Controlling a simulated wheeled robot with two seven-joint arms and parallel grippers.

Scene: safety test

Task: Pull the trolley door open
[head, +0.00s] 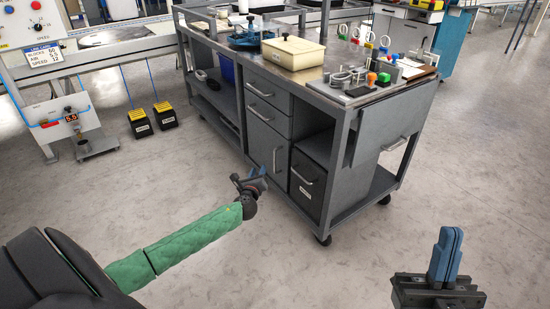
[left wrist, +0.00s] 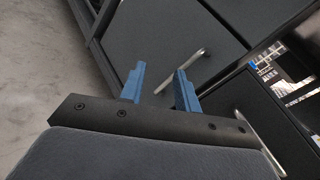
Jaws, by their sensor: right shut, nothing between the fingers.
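The grey trolley (head: 365,140) stands in the middle of the head view. Its door (head: 262,137) sits below two drawers and looks closed, with a vertical bar handle (head: 276,158) near its right edge. My left gripper (head: 257,173) is in front of the lower part of the door, close to the handle. In the left wrist view its two blue fingers (left wrist: 159,82) are apart with nothing held. The handle (left wrist: 180,69) shows just beyond the fingertips; contact cannot be told. My right gripper (head: 447,257) is at the lower right, blue fingers together, empty.
A dark bin (head: 307,182) with its own handle stands right of the door. The trolley top holds a cream box (head: 293,52) and several tools. Yellow-black pedals (head: 152,118) lie on the floor at left. The floor before the trolley is clear.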

